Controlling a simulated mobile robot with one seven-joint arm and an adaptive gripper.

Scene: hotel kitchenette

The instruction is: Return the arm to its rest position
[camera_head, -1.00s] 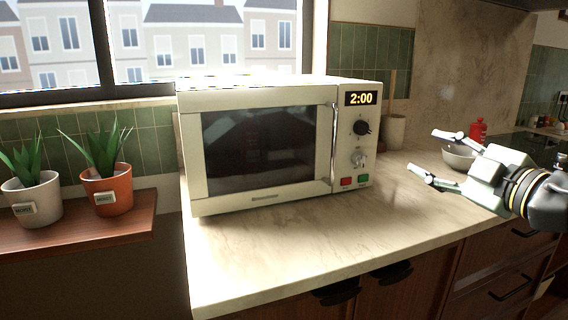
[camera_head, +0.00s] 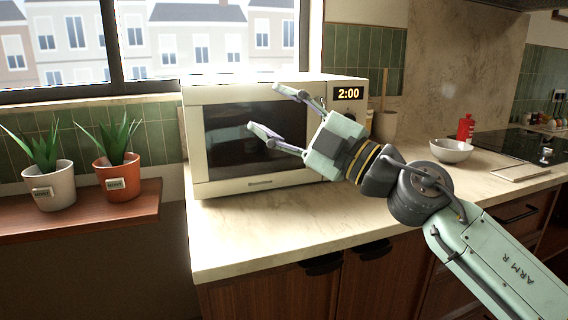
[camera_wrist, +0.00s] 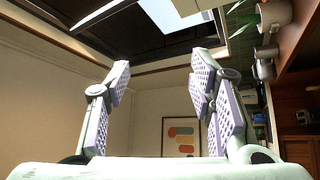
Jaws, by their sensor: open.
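My gripper (camera_head: 272,115) is open and empty in the head view, raised in front of the microwave, its fingers pointing left. In the wrist view my gripper (camera_wrist: 160,100) shows two spread fingers with nothing between them. The cream microwave (camera_head: 190,130) stands on the counter with its door closed and its display at 2:00. My gripper and wrist hide part of its door and most of its control panel. My arm reaches in from the lower right.
The marble counter (camera_head: 240,235) is clear in front of the microwave. A white bowl (camera_head: 450,151), a red bottle (camera_head: 465,128) and a dark cooktop (camera_head: 505,145) are at the right. Two potted plants, one in a white pot (camera_head: 50,186) and one in an orange pot (camera_head: 117,178), stand on a wooden shelf.

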